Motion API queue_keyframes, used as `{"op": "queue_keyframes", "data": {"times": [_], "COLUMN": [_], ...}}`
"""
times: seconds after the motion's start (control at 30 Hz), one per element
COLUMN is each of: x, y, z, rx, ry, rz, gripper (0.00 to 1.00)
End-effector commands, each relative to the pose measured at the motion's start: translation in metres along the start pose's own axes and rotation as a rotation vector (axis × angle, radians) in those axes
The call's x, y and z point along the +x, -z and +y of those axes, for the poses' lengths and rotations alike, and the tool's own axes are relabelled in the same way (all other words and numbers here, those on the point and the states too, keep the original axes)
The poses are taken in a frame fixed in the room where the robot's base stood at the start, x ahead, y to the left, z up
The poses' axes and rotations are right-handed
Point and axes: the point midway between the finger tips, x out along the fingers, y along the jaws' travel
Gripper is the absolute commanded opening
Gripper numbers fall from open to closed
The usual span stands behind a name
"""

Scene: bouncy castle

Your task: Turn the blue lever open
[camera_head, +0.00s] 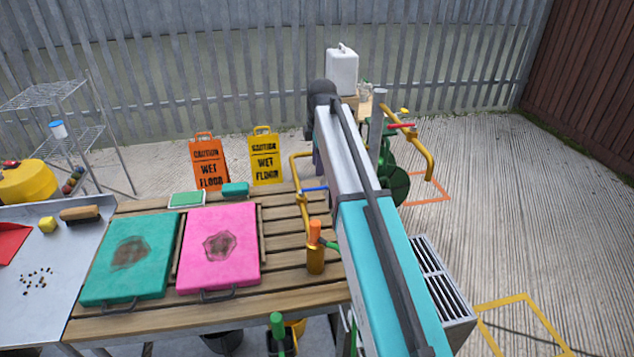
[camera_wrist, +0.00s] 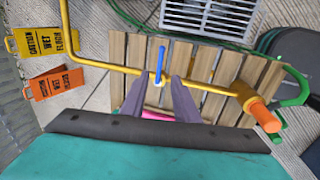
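The blue lever (camera_wrist: 160,62) sits on a thin yellow pipe (camera_wrist: 108,67) in the wrist view, pointing up in the picture. In the head view the lever (camera_head: 315,189) lies roughly level on the pipe (camera_head: 295,172), left of my arm. My gripper (camera_wrist: 159,82) has two grey-purple fingers spread apart, with the lever's lower end seen in the gap between their tips. I cannot tell whether the fingers touch it or how far away it is. In the head view my arm hides most of the gripper.
A slatted wooden table (camera_head: 285,255) carries a green pad (camera_head: 130,255) and a pink pad (camera_head: 219,248). An orange-topped yellow fitting (camera_head: 315,258) stands near the pipe. Wet floor signs (camera_head: 210,162) stand behind. A grey grille box (camera_head: 436,285) is right of the table.

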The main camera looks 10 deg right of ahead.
Motion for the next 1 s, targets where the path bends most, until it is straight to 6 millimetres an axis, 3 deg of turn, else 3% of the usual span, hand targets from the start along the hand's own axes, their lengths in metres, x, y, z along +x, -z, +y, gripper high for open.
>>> {"op": "queue_keyframes", "data": {"times": [0.6, 1.0], "x": [0.073, 0.094], "y": [-0.001, -0.002], "z": [0.000, 0.000], "rx": [0.001, 0.002], "ry": [0.001, -0.001], "rz": [0.000, 0.000], "gripper": [0.28, 0.28]}}
